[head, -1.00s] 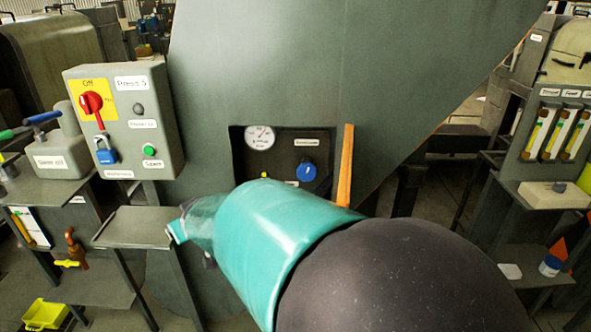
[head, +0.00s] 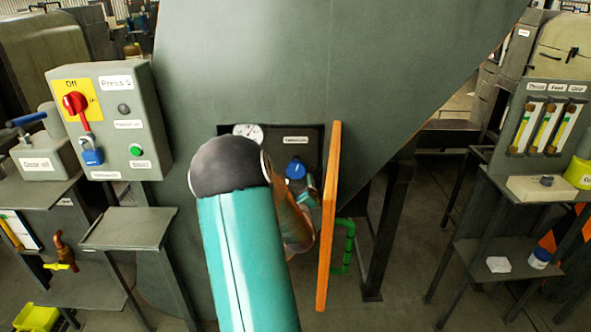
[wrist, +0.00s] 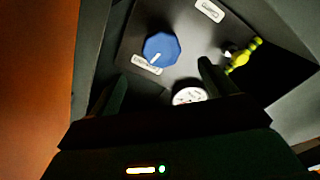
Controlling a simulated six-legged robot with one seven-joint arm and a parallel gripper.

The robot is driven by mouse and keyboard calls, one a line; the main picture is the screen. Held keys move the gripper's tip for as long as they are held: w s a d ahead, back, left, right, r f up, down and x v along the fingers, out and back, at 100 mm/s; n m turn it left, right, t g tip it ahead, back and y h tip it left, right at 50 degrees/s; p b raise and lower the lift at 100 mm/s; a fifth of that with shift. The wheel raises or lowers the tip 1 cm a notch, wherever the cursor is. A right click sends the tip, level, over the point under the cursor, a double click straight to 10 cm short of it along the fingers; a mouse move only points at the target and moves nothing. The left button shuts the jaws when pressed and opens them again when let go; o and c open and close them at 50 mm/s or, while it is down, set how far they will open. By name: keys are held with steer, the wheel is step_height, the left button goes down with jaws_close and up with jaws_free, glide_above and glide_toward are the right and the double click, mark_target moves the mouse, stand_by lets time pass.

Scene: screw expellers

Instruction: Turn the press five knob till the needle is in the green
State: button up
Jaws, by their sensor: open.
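The blue knob (head: 295,169) sits on a dark panel in a recess of the large grey press. In the wrist view the knob (wrist: 161,48) is many-sided with a white pointer mark. My gripper (wrist: 163,71) is open and empty. The knob appears just beyond and between its fingertips, with no grip on it. The white round gauge (head: 247,132) is partly covered by my arm in the head view. In the wrist view the gauge (wrist: 189,95) is partly hidden behind my gripper. I cannot tell where the needle stands against any green band.
An orange door (head: 329,215) stands open along the recess's right side, close to my gripper; its face fills the wrist view's left. The Press 5 box (head: 110,120) has a red switch, a blue padlock and a green button. Yellow-green fittings (wrist: 242,55) show in the wrist view.

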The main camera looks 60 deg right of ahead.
mark_target(296, 172)
steer(key=x, duration=1.2)
steer(key=shift+a, duration=0.1)
steer(key=shift+c, duration=0.2)
steer(key=c, duration=0.9)
